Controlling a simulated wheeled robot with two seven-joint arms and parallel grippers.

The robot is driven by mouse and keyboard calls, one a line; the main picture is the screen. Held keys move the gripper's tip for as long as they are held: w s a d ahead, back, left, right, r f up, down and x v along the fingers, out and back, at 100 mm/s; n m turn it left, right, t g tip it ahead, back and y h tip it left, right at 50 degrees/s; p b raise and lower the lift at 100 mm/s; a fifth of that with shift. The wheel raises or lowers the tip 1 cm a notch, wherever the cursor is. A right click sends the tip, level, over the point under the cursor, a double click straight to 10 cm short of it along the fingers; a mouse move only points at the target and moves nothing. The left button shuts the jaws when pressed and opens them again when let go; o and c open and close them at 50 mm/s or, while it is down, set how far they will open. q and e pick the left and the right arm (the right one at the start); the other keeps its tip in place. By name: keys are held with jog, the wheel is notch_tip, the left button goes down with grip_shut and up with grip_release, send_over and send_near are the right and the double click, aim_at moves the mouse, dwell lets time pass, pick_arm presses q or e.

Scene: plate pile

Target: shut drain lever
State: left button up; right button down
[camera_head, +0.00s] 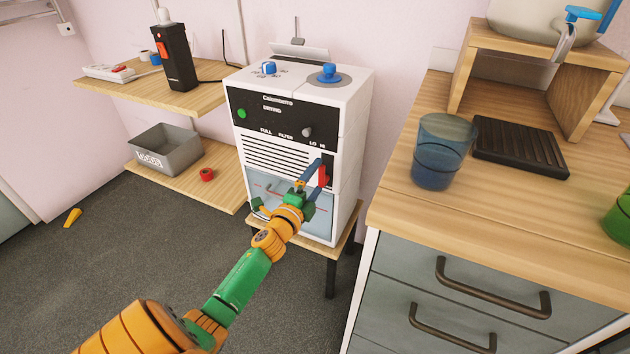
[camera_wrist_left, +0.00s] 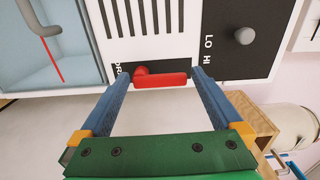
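The drain lever is a short red handle (camera_head: 323,176) on a black panel at the right of the dehumidifier's (camera_head: 288,120) front. It hangs about upright in the head view. In the left wrist view the red lever (camera_wrist_left: 165,80) lies across the picture, with its rounded pivot at the left end. My left gripper (camera_head: 313,178) is open right in front of it. Its two blue fingers (camera_wrist_left: 162,77) stand on either side of the lever, with gaps; contact is not visible. The label beside the lever is partly hidden by a finger. My right gripper is not in view.
The dehumidifier stands on a low wooden stand (camera_head: 345,250). Its clear tank window (camera_head: 262,190) is left of the lever. A wooden counter (camera_head: 400,205) with a blue cup (camera_head: 440,155) stands at the right. Shelves with a grey bin (camera_head: 165,150) are at the left.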

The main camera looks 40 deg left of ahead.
pick_arm(q)
jog(key=v, duration=0.7)
jog(key=shift+p, duration=0.4)
